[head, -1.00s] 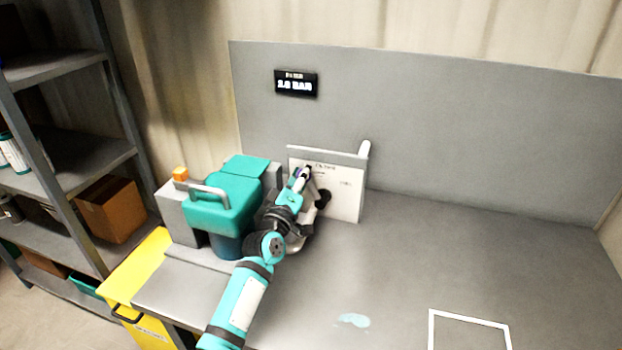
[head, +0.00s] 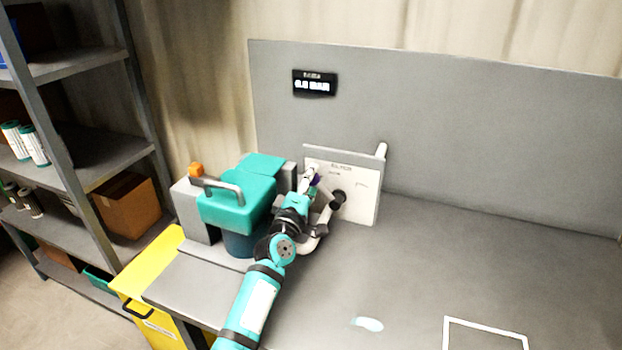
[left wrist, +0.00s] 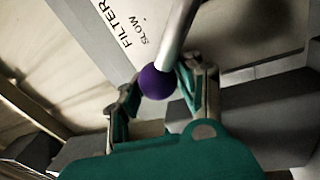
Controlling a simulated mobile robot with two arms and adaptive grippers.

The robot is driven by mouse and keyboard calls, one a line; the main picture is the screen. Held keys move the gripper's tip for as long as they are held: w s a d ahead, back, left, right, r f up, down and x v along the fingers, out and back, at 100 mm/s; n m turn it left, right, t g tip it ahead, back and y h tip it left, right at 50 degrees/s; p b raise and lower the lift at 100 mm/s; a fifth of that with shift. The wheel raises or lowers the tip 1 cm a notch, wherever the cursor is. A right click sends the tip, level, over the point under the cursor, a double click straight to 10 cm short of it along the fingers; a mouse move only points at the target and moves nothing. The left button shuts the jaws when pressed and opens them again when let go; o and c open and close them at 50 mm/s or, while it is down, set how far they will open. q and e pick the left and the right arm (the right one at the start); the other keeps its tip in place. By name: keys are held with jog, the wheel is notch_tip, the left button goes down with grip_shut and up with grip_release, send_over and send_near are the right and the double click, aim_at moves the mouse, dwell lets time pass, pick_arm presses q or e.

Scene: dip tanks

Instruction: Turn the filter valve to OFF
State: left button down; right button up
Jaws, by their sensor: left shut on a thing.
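The filter valve is on an upright white panel (head: 362,205) on the bench, with a black hub (head: 338,198) and a lever ending in a purple ball knob (head: 315,181). In the left wrist view the purple knob (left wrist: 155,83) sits at the end of a grey metal rod (left wrist: 178,35), by the printed words FILTER and SLOW. My left gripper (left wrist: 160,88) is shut on the knob, with a finger on each side. In the head view my own arm partly covers the lever. OFF cannot be read. My right gripper is out of view.
A teal-topped pump unit (head: 240,200) with a grey handle stands close left of my left arm. A yellow bin (head: 150,285) and a shelf rack (head: 90,160) are left. The bench right is mostly clear.

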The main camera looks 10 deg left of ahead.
pick_arm(q)
jog(key=shift+s+d+f, duration=0.1)
jog(key=shift+d+f, duration=0.2)
jog(key=shift+f, duration=0.3)
jog(key=c, duration=1.3)
grip_release()
jog(key=o, duration=0.5)
jog(key=shift+s+r, duration=0.15)
jog(key=shift+r, duration=0.1)
jog(key=shift+a, duration=0.1)
jog(key=shift+r, duration=0.1)
jog(key=v, duration=1.2)
